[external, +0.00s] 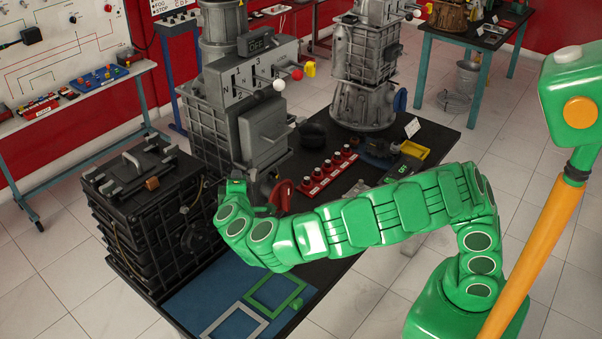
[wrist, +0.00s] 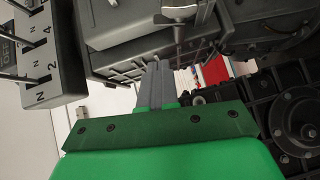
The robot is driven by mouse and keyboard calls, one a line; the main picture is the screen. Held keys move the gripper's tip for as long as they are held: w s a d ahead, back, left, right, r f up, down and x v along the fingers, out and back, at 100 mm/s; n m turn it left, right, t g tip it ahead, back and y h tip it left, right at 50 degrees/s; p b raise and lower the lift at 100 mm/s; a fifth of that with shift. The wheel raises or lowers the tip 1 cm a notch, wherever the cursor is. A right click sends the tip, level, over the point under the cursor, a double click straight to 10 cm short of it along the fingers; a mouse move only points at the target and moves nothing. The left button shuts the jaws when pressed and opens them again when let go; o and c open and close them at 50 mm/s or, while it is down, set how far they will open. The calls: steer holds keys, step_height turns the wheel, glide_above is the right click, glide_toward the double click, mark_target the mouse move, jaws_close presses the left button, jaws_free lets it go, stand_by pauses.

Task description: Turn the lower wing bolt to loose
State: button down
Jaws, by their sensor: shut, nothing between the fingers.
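My gripper (external: 229,189) is at the gap between the grey gearbox trainer (external: 232,115) and the black engine block (external: 140,215), with my wrist bent low over the table. In the wrist view my gripper (wrist: 165,84) has its two grey fingers together, with nothing between them. They point toward the underside of the grey housing (wrist: 120,62). A pale metal cylinder with a tapered end (wrist: 180,14) hangs just beyond the fingertips; I cannot tell whether it belongs to a wing bolt. I cannot pick out the lower wing bolt for certain in either view.
The black block's ribbed side (wrist: 297,120) is close on the right in the wrist view. The gear-lever panel (wrist: 38,50) is at left. A red curved part (external: 282,193) is behind my wrist. Green and grey frames lie on the blue mat (external: 200,292).

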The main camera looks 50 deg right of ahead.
steer(key=r+v, duration=0.1)
steer(key=v, duration=0.6)
steer(key=m+y, duration=0.1)
glide_toward(253, 171)
steer(key=w+d+f, duration=0.3)
steer(key=w+f, duration=0.1)
steer(key=shift+w+g, duration=0.2)
steer(key=shift+g, duration=0.1)
stand_by(0.4)
stand_by(0.4)
